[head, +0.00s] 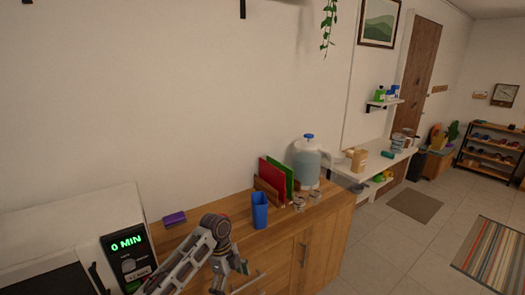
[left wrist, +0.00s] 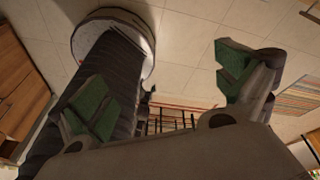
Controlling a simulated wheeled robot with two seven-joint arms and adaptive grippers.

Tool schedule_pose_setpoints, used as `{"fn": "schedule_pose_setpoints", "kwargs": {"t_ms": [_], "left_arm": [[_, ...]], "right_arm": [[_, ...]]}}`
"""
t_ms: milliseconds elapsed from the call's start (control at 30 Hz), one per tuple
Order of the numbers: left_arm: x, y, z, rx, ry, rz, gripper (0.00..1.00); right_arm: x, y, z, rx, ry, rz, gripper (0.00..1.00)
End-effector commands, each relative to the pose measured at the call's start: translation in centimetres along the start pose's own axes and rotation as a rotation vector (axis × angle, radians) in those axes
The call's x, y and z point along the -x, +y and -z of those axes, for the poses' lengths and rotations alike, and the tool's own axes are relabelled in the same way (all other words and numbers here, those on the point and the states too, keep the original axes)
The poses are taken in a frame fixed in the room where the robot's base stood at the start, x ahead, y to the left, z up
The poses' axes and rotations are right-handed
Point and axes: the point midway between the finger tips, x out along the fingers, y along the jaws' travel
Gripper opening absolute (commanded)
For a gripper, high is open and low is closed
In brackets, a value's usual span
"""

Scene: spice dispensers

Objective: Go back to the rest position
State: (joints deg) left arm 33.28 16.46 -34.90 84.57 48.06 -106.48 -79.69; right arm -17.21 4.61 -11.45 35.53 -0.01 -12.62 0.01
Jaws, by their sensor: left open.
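My left arm comes in from the bottom left of the head view. My left gripper (head: 230,274) hangs in front of the wooden cabinet, below the edge of its top. In the left wrist view its two green-padded fingers (left wrist: 165,88) are wide apart with nothing between them. Beyond them that view shows the tiled floor and my own round base and column. My right gripper shows in neither view.
The wooden cabinet (head: 323,240) carries a blue cup (head: 260,210), a purple block (head: 174,218), red and green folders (head: 278,178), small jars (head: 299,203) and a large water jug (head: 306,163). An appliance reading "0 MIN" (head: 128,255) stands at the left.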

Motion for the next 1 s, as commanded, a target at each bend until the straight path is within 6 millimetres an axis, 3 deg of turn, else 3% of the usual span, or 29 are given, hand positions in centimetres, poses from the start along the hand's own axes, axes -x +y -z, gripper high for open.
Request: {"fn": "schedule_pose_setpoints", "kwargs": {"t_ms": [400, 1000], "left_arm": [[-4.0, 3.2, 2.5, 0.273, 0.017, 0.096, 1.00], [-6.4, 8.8, 3.5, 0.745, 0.057, 0.247, 1.00]], "right_arm": [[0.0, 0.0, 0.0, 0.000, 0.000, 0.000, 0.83], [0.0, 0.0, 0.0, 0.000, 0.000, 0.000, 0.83]]}}
